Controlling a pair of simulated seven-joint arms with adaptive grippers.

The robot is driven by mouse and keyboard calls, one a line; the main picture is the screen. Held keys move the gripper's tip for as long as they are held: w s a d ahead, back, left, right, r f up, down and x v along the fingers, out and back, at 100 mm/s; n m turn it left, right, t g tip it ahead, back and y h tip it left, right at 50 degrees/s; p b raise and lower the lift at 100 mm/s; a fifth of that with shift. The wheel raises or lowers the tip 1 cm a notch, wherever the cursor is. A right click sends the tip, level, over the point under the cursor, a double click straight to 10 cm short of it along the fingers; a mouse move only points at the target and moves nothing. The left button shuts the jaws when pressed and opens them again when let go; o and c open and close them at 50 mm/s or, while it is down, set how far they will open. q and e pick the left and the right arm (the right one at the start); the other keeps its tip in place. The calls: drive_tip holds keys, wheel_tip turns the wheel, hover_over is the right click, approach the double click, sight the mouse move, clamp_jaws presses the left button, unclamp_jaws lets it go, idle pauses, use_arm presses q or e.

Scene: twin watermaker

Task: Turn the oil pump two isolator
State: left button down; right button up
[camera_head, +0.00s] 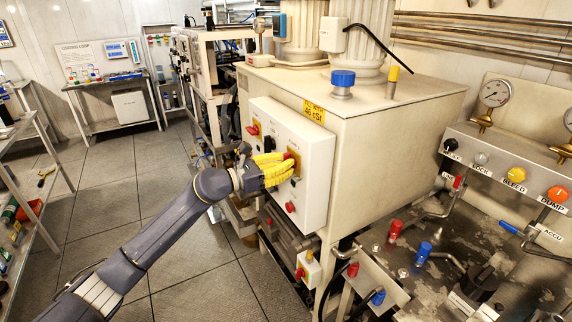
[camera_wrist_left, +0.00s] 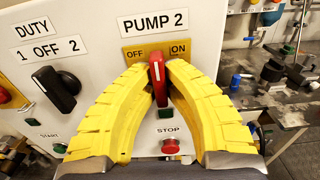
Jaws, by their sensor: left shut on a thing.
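The pump two isolator is a red handle (camera_wrist_left: 157,78) on a yellow OFF/ON plate (camera_wrist_left: 133,53), under a PUMP 2 label (camera_wrist_left: 153,21) in the left wrist view. The handle stands about upright, its top between the words OFF and ON. My left gripper (camera_wrist_left: 156,82) has its yellow fingers closed on both sides of the handle. In the head view, my left gripper (camera_head: 286,170) reaches the white control box (camera_head: 318,153) from the left and covers much of the isolator. My right gripper is in neither view.
A black DUTY selector (camera_wrist_left: 56,90) is left of the isolator. A red STOP button (camera_wrist_left: 170,146) and a green button (camera_wrist_left: 166,113) are below it. A bench with gauges (camera_head: 494,94) and valves stands at the right. The tiled floor (camera_head: 170,170) at the left is clear.

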use_arm(q)
drive_tip(key=c, duration=1.5)
unclamp_jaws()
drive_tip(key=shift+o, duration=0.2)
drive_tip(key=shift+a, duration=0.1)
drive_tip(key=v, duration=1.1)
drive_tip(key=shift+s+a, duration=0.2)
drive_tip(key=shift+a, duration=0.15)
